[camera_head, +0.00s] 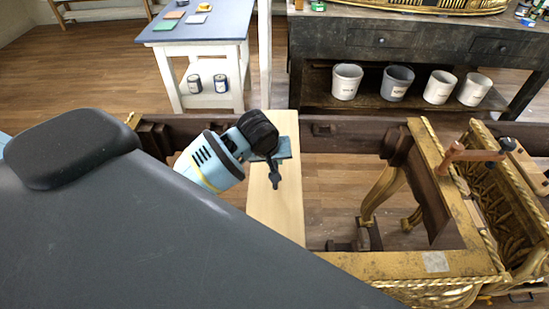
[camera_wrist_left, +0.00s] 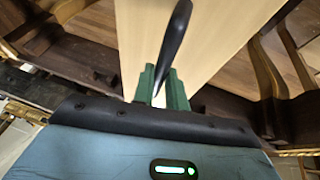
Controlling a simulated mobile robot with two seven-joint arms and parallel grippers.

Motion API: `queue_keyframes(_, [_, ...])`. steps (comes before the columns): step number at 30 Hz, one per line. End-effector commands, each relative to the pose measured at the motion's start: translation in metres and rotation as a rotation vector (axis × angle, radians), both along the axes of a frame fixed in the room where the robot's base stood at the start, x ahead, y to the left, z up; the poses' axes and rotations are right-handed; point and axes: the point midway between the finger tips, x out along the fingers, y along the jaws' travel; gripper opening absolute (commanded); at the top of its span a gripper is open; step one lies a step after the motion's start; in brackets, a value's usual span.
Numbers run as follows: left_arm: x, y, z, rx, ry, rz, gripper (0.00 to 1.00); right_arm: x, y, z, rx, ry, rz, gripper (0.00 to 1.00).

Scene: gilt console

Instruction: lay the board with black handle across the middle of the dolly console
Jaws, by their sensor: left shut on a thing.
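The board (camera_head: 275,205) is a long pale wooden plank, and its black handle (camera_head: 274,175) shows at my left gripper (camera_head: 272,163). In the left wrist view the curved black handle (camera_wrist_left: 176,45) rises between the green fingers of my left gripper (camera_wrist_left: 163,88), which is shut on it, with the board (camera_wrist_left: 215,30) behind. The console (camera_head: 440,170) has a gilt frame with dark wooden rails. The board passes over the console's far dark rail (camera_head: 340,133); I cannot tell whether it touches. Its near end is hidden by my own body. My right gripper is not in view.
A blue-topped white table (camera_head: 225,22) stands at the back left. A dark workbench (camera_head: 420,38) at the back holds several pale pots (camera_head: 347,80) on its lower shelf. A wooden-handled clamp-like thing (camera_head: 470,155) is on the console's right side. Open floor shows through the frame.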

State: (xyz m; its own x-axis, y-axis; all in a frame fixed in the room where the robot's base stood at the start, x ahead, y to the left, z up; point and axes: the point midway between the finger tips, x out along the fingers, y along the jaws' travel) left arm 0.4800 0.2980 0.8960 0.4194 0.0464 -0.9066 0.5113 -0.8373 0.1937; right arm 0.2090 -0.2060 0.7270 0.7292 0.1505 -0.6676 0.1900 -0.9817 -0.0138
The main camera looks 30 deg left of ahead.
Motion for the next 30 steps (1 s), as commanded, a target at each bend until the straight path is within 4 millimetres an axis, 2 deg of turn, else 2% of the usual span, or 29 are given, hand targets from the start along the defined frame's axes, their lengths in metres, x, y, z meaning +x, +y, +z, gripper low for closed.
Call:
queue_keyframes(20, [0.0008, -0.0001, -0.0017, -0.001, -0.004, -0.001, 0.0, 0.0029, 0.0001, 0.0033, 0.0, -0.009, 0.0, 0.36])
queue_keyframes(21, [0.0008, 0.0, -0.0017, -0.001, -0.004, -0.001, 0.19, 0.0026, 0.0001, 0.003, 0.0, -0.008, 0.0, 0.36])
queue_keyframes(25, [0.0005, 0.0, -0.0024, 0.0, -0.003, 0.0, 0.36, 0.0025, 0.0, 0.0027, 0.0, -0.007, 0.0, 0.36])
queue_keyframes(26, [0.0005, 0.0, -0.0025, 0.0, -0.003, 0.0, 0.39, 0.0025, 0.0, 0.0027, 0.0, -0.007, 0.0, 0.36])
queue_keyframes(30, [0.0002, 0.0, -0.0031, 0.0, -0.001, 0.0, 0.39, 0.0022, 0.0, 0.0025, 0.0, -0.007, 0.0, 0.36])
